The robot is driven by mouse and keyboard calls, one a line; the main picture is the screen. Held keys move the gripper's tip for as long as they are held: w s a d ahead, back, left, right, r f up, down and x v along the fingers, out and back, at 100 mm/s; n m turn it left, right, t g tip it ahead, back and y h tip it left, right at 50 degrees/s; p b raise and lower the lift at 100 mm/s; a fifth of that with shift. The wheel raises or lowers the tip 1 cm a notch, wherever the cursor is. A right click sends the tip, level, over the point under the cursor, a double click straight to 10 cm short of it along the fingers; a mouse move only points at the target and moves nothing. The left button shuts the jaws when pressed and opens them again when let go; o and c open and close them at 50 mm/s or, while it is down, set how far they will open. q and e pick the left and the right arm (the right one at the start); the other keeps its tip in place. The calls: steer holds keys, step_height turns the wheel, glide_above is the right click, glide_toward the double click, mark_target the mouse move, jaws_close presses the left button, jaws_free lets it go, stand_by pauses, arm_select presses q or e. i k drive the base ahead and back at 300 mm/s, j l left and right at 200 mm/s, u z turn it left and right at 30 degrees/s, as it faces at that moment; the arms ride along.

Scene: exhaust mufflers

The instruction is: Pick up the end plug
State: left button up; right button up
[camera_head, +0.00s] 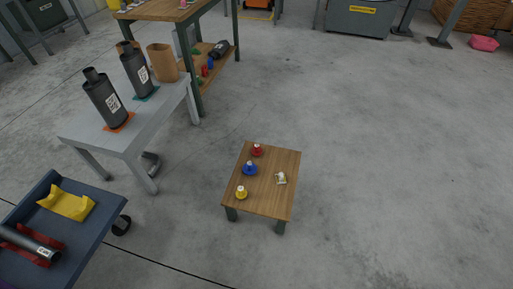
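Three small plug-like pieces stand on a low wooden table (262,205) near the middle of the view. One is red (257,150) at the back, one is blue (249,168) in the middle, and one is yellow (241,193) at the front. Each has a pale top. I cannot tell which of them the task calls the end plug. A small pale and yellowish item (281,178) lies to their right on the same table; it is too small to make out. Neither of my grippers is in view.
A grey table (88,133) at left holds two dark mufflers (106,100) (135,70). A blue cart (85,233) at lower left carries a yellow cradle (66,203) and a dark tube (30,243). A wooden workbench (170,10) stands behind. The floor right of the low table is clear.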

mark_target(256, 151)
steer(key=u, duration=2.65)
steer(key=z, duration=2.75)
steer(key=i+l+z, duration=0.1)
steer(key=i+l, duration=0.25)
steer(key=l, duration=0.2)
steer(key=i+l+z, duration=0.1)
steer(key=i+l, duration=0.25)
steer(key=l, duration=0.15)
steer(key=i+l+u, duration=0.2)
steer(key=i+l, duration=0.35)
steer(key=i+l+u, duration=0.2)
steer(key=i+l, duration=0.3)
steer(key=l, duration=0.15)
